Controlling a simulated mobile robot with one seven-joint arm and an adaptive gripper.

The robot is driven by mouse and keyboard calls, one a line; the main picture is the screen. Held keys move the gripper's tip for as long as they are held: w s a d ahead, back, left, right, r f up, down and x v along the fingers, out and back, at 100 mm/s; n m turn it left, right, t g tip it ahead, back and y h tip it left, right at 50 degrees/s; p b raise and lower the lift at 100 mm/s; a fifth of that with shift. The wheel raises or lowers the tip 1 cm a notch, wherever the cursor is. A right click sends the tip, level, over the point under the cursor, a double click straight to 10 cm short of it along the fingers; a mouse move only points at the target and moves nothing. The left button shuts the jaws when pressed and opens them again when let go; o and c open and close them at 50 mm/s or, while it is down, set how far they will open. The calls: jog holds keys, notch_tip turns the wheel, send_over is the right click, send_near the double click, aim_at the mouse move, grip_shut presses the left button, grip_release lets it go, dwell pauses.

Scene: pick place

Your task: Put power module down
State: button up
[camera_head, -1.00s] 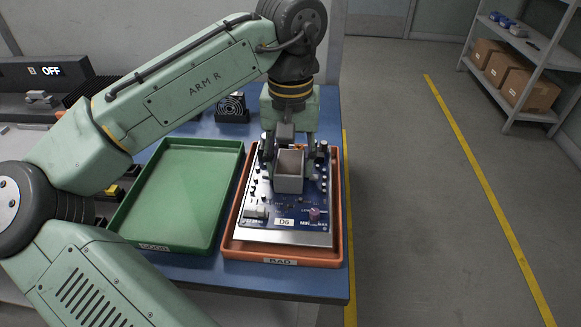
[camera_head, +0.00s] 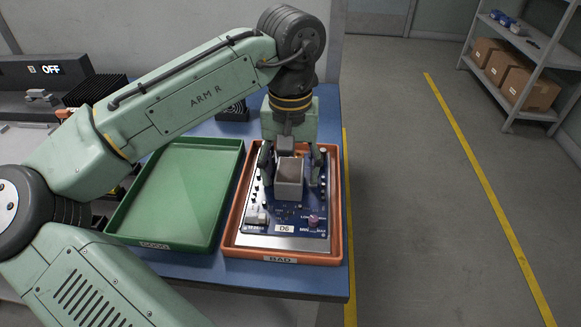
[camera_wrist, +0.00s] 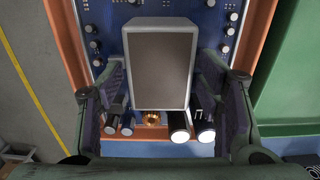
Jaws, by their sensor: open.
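The power module is a blue circuit board (camera_head: 290,213) on a metal base, labelled D6, with a grey box-shaped block (camera_head: 289,184) standing up from it. It lies in the orange tray marked BAD (camera_head: 281,260). My gripper (camera_head: 291,176) points down over the module, its fingers on either side of the grey block. In the wrist view the block (camera_wrist: 160,65) stands between the fingers of my gripper (camera_wrist: 160,105), with gaps beside it. The gripper is open. Part of the board's far end is hidden by the gripper in the head view.
An empty green tray (camera_head: 181,190) stands left of the orange tray on the blue table (camera_head: 240,284). A dark fan-like part (camera_head: 233,112) sits behind the trays. The table's right edge is close to the orange tray. A shelf with boxes (camera_head: 528,85) stands far right.

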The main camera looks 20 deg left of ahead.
aim_at(290, 164)
jog(key=shift+r, duration=0.1)
notch_tip(290, 164, up, 12)
jog(key=shift+p, duration=0.35)
dwell(0.5)
